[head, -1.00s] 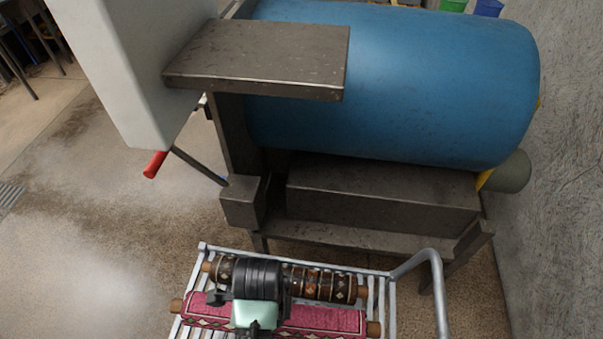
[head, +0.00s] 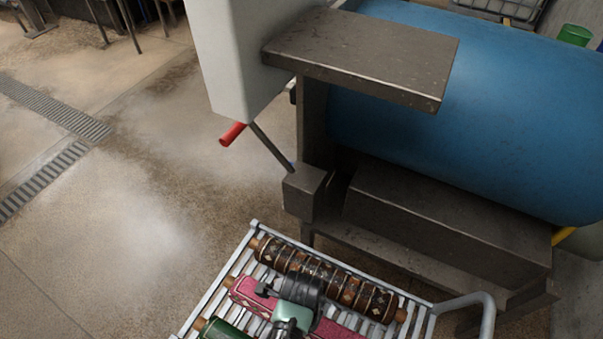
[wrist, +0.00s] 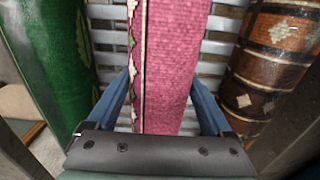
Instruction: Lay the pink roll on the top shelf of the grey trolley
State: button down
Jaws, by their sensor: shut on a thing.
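The pink roll (head: 252,297) has a patterned border and a brown core end. It lies along a slatted grey metal rack with a tubular handle, which looks like the trolley (head: 228,269), between two other rolls. My gripper (head: 292,316) is over the middle of the roll. In the wrist view, my gripper (wrist: 162,100) has one blue finger on each side of the pink roll (wrist: 175,60) and is shut on it. Slats show close below the roll. I cannot tell whether it rests on them or is slightly raised. My gripper hides the roll's middle in the head view.
A dark brown patterned roll (head: 365,294) lies on one side, a green roll (head: 217,328) on the other. A machine with a blue drum (head: 420,120), a steel ledge (head: 365,50) and a red-handled lever (head: 232,134) stands behind. Open floor (head: 130,240) lies left.

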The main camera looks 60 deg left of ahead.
grip_release()
